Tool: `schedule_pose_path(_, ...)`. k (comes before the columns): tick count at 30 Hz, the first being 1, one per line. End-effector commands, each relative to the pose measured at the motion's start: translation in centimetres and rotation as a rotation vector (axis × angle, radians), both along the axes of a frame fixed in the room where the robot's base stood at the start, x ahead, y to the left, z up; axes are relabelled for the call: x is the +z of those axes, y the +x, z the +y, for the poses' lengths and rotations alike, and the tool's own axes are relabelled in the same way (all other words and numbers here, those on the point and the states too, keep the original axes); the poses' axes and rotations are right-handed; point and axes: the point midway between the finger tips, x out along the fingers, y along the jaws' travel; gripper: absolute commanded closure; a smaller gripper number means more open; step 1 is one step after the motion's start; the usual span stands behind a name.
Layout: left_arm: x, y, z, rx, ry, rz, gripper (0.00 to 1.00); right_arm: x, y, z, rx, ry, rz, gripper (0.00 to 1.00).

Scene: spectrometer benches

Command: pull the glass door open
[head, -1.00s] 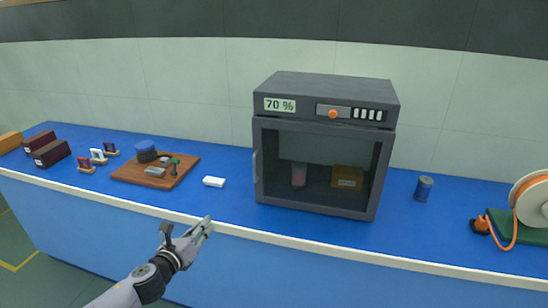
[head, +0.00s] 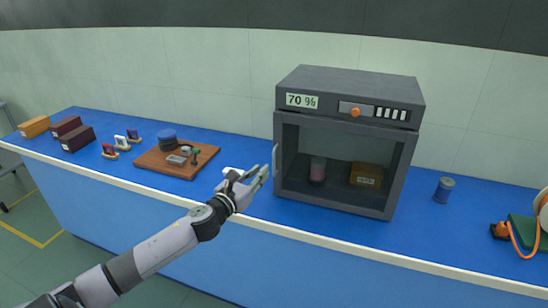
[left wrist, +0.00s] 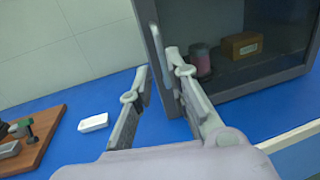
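The dark grey cabinet (head: 350,88) stands on the blue bench, and its glass door (head: 338,158) looks shut. The door's pale upright handle (head: 276,161) is on the door's left edge. In the left wrist view the handle (left wrist: 157,52) appears between my fingertips; I cannot tell whether it is touched. My left gripper (head: 262,175) is open and empty, just in front and left of the handle. Its two spread fingers show in the left wrist view (left wrist: 158,66). Behind the glass are a pinkish jar (head: 317,170) and a brown box (head: 366,175). My right gripper is not in view.
A white block (head: 232,172) lies behind my left gripper. A wooden board (head: 150,163) with small items is further left, with several boxes (head: 77,138) beyond.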

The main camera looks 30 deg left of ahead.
Motion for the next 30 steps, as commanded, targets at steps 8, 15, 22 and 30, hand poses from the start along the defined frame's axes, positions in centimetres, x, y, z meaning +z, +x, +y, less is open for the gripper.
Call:
schedule_pose_path(8, 0.3, 4.7, 0.3, 0.003, -0.004, -0.002, 0.84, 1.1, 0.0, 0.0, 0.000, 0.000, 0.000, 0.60)
schedule_pose_path(15, 0.1, 7.7, 0.4, 0.002, -0.002, 0.000, 0.84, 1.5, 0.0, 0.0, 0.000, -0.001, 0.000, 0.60)
schedule_pose_path(22, 0.0, 8.8, 0.3, 0.000, -0.002, 0.000, 0.84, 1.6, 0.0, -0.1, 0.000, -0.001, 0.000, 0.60)
schedule_pose_path(30, 0.0, 8.8, 0.3, 0.000, -0.001, 0.000, 0.85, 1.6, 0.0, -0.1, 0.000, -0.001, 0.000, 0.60)
